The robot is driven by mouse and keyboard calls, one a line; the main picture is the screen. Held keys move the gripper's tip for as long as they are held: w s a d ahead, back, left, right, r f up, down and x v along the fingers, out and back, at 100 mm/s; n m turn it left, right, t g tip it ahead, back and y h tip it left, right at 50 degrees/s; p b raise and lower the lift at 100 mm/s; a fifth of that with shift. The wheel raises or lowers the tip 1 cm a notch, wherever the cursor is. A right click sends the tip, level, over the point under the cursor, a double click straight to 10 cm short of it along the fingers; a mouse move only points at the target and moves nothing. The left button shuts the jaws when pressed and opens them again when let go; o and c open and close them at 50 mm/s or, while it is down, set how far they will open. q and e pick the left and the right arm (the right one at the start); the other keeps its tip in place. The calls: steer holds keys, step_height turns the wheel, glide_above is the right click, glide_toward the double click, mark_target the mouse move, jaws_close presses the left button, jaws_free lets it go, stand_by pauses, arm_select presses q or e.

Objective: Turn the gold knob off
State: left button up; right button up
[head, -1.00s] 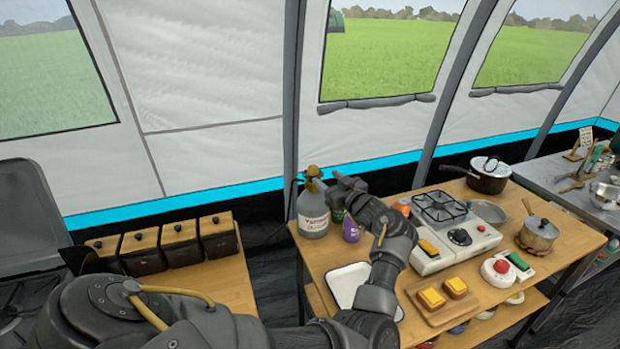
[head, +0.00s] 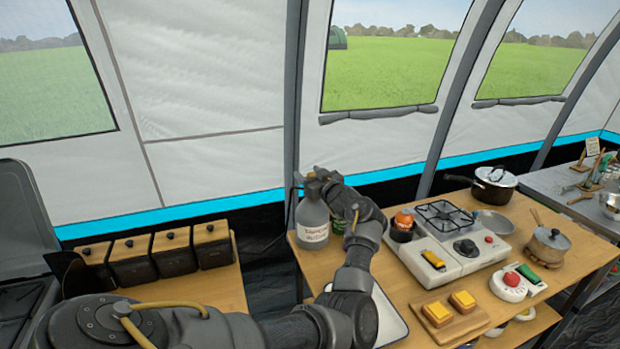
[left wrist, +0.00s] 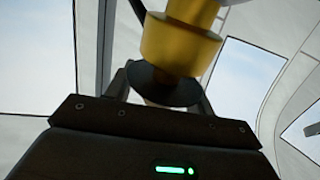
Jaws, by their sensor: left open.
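A grey gas bottle (head: 312,226) with a white label stands at the back left corner of the wooden table. My left gripper (head: 316,182) is at the bottle's top and hides the gold knob in the head view. In the left wrist view the gold knob (left wrist: 180,45) is large and close, with a dark disc at its near end. The open left gripper (left wrist: 163,88) has its fingers on either side of the disc; whether they touch it cannot be told. My right gripper is in neither view.
A two-part white stove (head: 440,250), an orange-topped jar (head: 403,222) and a white tray (head: 392,310) are right of my left arm. Several dark wood-lidded boxes (head: 138,265) line the left counter. The tent wall is close behind the bottle.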

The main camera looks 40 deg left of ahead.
arm_select(q)
steer(key=shift+a, duration=0.15)
